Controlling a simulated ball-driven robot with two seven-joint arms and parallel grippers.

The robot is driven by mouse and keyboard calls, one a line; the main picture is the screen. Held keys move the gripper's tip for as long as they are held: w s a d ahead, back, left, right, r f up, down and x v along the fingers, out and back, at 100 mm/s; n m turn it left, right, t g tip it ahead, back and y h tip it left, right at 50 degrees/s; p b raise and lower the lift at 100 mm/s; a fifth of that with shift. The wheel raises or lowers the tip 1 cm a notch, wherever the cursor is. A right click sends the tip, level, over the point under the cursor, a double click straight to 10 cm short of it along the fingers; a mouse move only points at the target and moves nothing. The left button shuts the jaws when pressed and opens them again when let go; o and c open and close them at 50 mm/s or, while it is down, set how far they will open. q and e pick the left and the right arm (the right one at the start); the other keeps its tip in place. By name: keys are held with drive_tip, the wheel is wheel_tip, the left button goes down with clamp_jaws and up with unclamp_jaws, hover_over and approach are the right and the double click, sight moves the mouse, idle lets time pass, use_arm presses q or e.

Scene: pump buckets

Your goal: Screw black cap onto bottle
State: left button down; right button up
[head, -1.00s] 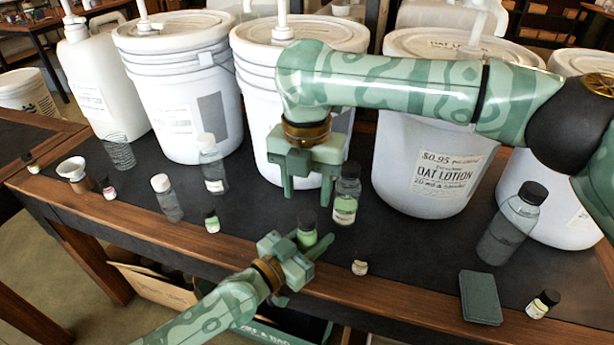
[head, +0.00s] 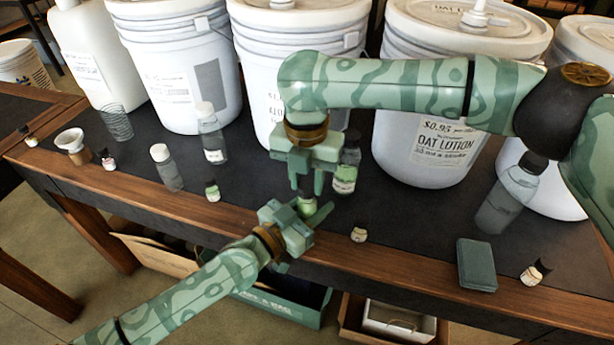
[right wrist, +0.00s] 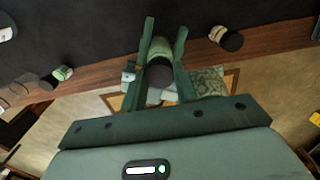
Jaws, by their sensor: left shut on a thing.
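A small bottle with a green label (head: 306,204) is upright in my left gripper (head: 309,212), which is shut on it above the table's front edge. Its black cap (right wrist: 159,73) shows in the right wrist view, at the bottle's top, between the fingers of my right gripper (right wrist: 163,55). In the head view my right gripper (head: 306,182) points down over the bottle, and its fingers hide most of the cap. The fingers lie close on both sides of the cap; whether they press on it I cannot tell. How tightly the cap sits is hidden.
A larger green-labelled bottle (head: 346,170) stands close to the right of my right gripper. Several small bottles and a dark green box (head: 476,265) are on the dark tabletop (head: 410,230). White buckets (head: 425,150) stand along the back.

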drive_tip(key=m, duration=1)
drive_tip(key=shift+m, duration=0.3)
drive_tip(key=m, duration=0.8)
drive_tip(key=o, duration=1.2)
drive_tip(key=shift+c, duration=0.2)
wheel_tip(320, 180, up, 12)
drive_tip(key=shift+f, duration=0.1)
